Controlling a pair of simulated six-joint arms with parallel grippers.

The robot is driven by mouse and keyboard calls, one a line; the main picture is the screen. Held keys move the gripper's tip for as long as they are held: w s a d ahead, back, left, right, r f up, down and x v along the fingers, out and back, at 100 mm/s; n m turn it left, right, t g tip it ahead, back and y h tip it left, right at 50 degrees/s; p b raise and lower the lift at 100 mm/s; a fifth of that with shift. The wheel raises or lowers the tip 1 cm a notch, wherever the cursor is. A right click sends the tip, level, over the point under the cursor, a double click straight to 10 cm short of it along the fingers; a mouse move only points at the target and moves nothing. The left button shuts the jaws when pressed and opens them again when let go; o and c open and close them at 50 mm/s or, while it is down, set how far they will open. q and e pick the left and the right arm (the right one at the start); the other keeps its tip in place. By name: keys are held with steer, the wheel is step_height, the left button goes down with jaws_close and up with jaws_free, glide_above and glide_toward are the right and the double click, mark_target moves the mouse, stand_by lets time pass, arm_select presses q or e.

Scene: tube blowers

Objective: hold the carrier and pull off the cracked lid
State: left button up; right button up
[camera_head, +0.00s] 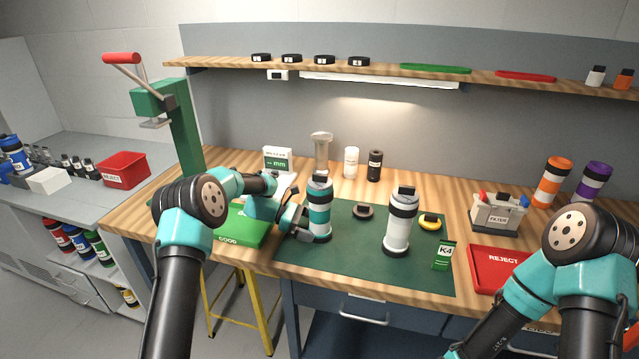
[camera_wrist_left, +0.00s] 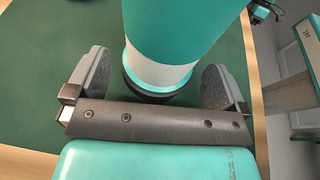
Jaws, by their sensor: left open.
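A teal and white carrier (camera_head: 319,222) with a black lid (camera_head: 320,180) stands upright at the left of the green mat (camera_head: 350,262). My left gripper (camera_head: 306,232) is low at its left side. In the left wrist view the fingers are open, one on each side of the carrier (camera_wrist_left: 165,72), with visible gaps. I cannot make out a crack on either lid. My right arm shows at the right, but its gripper is out of view.
A dark ring (camera_head: 363,211), a yellow ring (camera_head: 430,222) and a green K4 packet (camera_head: 444,256) lie on the mat. A green GOOD tray (camera_head: 250,228) is left, a red REJECT tray (camera_head: 492,272) right. A filter box (camera_head: 497,214) stands behind. The mat's front middle is clear.

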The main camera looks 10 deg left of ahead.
arm_select(q)
steer(key=shift+x, duration=1)
steer(key=c, duration=0.8)
steer(key=shift+c, duration=0.2)
arm_select(e)
steer(key=o, duration=1.1)
